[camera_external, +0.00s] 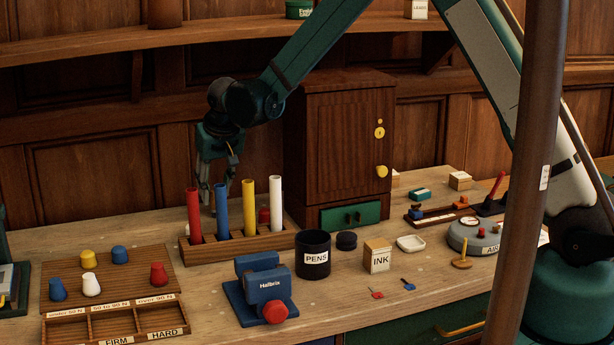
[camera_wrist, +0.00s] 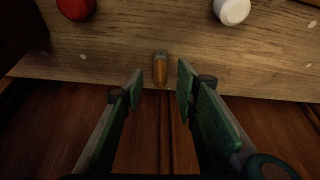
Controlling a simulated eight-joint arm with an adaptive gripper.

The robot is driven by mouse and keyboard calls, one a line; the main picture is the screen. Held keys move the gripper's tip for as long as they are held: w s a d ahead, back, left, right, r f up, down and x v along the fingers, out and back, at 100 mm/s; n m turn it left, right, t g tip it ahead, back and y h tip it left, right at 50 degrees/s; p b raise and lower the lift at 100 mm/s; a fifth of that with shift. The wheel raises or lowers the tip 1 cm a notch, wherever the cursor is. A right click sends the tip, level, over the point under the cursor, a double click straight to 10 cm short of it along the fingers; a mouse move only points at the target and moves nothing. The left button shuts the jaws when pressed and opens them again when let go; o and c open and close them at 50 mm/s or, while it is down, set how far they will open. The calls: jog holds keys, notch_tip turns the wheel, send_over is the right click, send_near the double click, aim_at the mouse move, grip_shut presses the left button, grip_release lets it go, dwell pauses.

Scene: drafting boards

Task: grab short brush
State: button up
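In the wrist view a short object with an orange-brown body and a grey end (camera_wrist: 160,69), which looks like the short brush, lies on the wooden tabletop near its edge. My gripper (camera_wrist: 160,88) is open, with one green finger on each side of the line to the brush. The fingertips seem just short of it or above it; the height gap is hard to tell. In the external view my gripper (camera_external: 214,190) points down behind the rack of coloured tubes. I cannot make out the brush there; the rack likely hides it.
The wooden rack (camera_external: 240,247) holds red, blue, yellow and white tubes in front of my gripper. A brown cabinet (camera_external: 345,140) stands to its right. In the wrist view a red knob (camera_wrist: 75,8) and a white knob (camera_wrist: 233,10) lie beyond the brush.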

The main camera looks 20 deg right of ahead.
aim_at(214, 204)
jog(key=shift+x, duration=1.95)
jog(key=shift+c, duration=0.3)
grip_shut()
